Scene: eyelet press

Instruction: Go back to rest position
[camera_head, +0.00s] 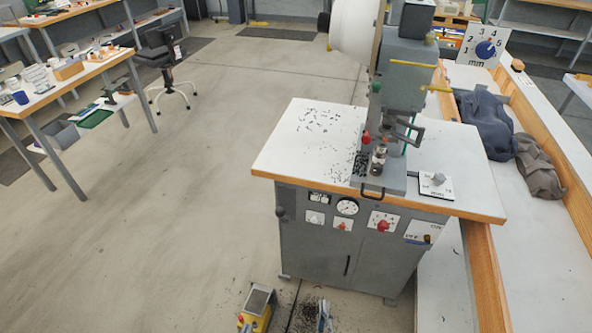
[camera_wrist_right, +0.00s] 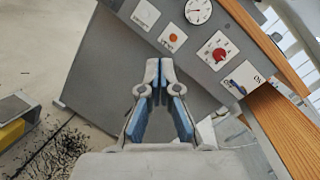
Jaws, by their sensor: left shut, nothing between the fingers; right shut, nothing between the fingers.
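My right gripper (camera_wrist_right: 159,68) is shut with nothing between its blue-padded fingers. It is in front of the grey cabinet of the eyelet press, with its fingertips pointing up in the right wrist view. In the head view, a small part of it (camera_head: 324,314) shows at the bottom edge, low in front of the press. My left gripper is not in view. The eyelet press (camera_head: 405,85) stands upright on its white, wood-edged table (camera_head: 300,135). No gripper is seen touching the press.
A yellow foot pedal (camera_head: 255,308) stands on the floor left of my right gripper, beside dark scattered bits. A wood-edged bench (camera_head: 545,240) with dark cloths (camera_head: 485,122) runs along the right. A cluttered table (camera_head: 60,85) and a chair (camera_head: 160,60) are at left. The floor between is open.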

